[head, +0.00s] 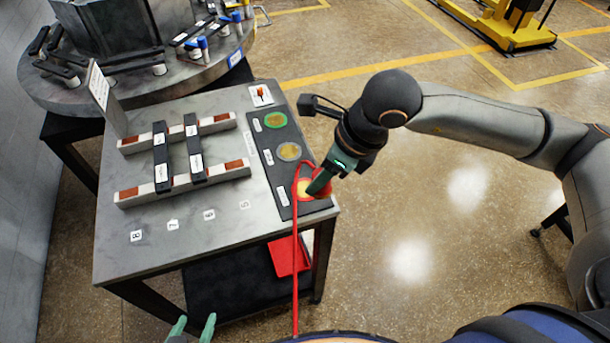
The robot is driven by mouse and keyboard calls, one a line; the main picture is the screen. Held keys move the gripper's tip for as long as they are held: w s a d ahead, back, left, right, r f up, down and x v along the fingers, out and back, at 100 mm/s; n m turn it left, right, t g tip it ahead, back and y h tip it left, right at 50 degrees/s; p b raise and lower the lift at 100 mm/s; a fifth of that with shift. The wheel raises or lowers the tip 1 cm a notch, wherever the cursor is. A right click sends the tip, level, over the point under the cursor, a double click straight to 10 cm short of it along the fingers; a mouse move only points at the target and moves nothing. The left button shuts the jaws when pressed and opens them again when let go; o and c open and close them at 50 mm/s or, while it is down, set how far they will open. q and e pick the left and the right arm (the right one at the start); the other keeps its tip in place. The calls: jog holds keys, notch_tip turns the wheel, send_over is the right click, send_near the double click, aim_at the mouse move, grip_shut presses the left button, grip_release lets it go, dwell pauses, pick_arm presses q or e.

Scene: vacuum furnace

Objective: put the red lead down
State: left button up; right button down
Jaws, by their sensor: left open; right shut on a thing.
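The red lead (295,300) runs up from the bottom of the head view, past the table's front right corner, and curves over to my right gripper. My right gripper (319,185) is shut on the red lead, low over the nearest round pad (304,189) of the dark strip (283,197) on the table. The gripper hides the lead's held end, and I cannot tell whether it touches the pad. My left gripper (192,326) is open and empty at the bottom edge, in front of the table, with only its green fingertips showing.
The grey table (190,235) also bears a green pad (275,120), a grey-rimmed pad (288,151), and two pale rails (130,195) bridged by black bars (160,155). A red tray (279,258) sits below. A round furnace platform (200,75) stands behind.

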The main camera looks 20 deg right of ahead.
jog(key=w+f, duration=0.4)
jog(key=w, duration=0.1)
jog(key=w+f, duration=0.2)
jog(key=f, duration=0.1)
jog(key=shift+w+a+p, duration=0.2)
jog(key=shift+a+p, duration=0.05)
jog(key=shift+p, duration=0.1)
notch_tip(320, 180, down, 3)
jog(key=shift+w+r+p, duration=0.1)
jog(key=shift+w+p, duration=0.05)
jog(key=shift+p, duration=0.15)
jog(key=shift+f, duration=0.2)
jog(key=shift+f, duration=0.1)
jog(key=shift+c, duration=1.4)
grip_release()
